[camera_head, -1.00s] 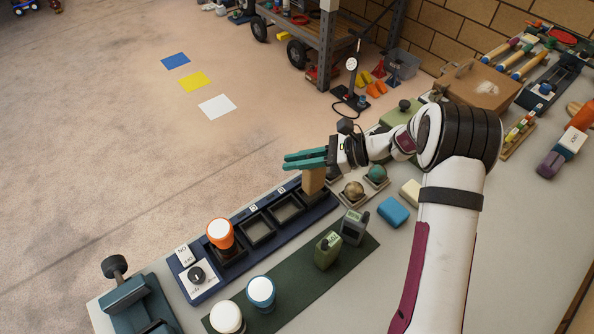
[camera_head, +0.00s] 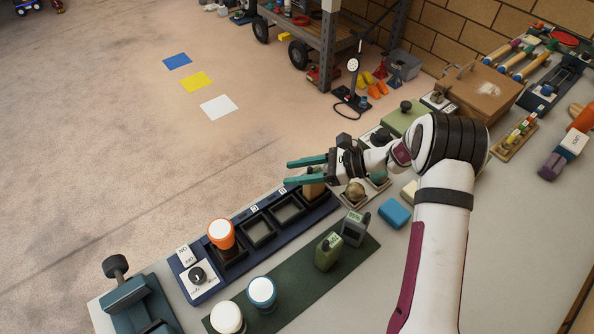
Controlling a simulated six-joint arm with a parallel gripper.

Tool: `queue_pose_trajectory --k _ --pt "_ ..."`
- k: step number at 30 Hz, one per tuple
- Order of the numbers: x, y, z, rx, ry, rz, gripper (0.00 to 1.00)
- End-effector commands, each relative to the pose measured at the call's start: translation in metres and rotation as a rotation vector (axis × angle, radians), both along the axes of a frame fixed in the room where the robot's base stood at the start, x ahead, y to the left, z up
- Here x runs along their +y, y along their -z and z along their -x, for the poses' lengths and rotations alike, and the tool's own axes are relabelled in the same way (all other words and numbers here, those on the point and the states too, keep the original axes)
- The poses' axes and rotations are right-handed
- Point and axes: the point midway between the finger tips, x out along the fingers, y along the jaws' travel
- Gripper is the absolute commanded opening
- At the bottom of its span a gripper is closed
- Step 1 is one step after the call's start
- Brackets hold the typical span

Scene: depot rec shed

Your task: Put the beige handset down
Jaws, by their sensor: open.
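The beige handset (camera_head: 314,190) stands at the far right end of the dark blue rack (camera_head: 331,207), apparently in its last slot. My gripper (camera_head: 288,173) is open, with its two teal fingers apart just above and around the top of the handset. The fingers and the wrist hide the handset's upper part. I cannot tell whether a finger still touches it.
An orange, white-topped handset (camera_head: 221,234) fills the rack's left slot; the middle slots are empty. On the green mat (camera_head: 290,279) stand a green radio (camera_head: 328,252), a grey radio (camera_head: 354,229) and a blue, white-topped piece (camera_head: 262,292). A blue block (camera_head: 394,213) lies to the right.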

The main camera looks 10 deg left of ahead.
Motion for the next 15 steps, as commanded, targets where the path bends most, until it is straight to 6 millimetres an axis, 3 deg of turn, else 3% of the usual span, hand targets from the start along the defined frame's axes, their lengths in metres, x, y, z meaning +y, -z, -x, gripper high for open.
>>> queue_pose_trajectory --k 2,9,15 --pt "-0.009 -0.005 -0.001 -0.002 0.002 -0.001 0.47" --pt "-0.072 -0.03 -0.001 -0.003 0.004 0.001 0.47" --pt "-0.105 -0.044 0.0 -0.001 0.002 0.0 0.47"
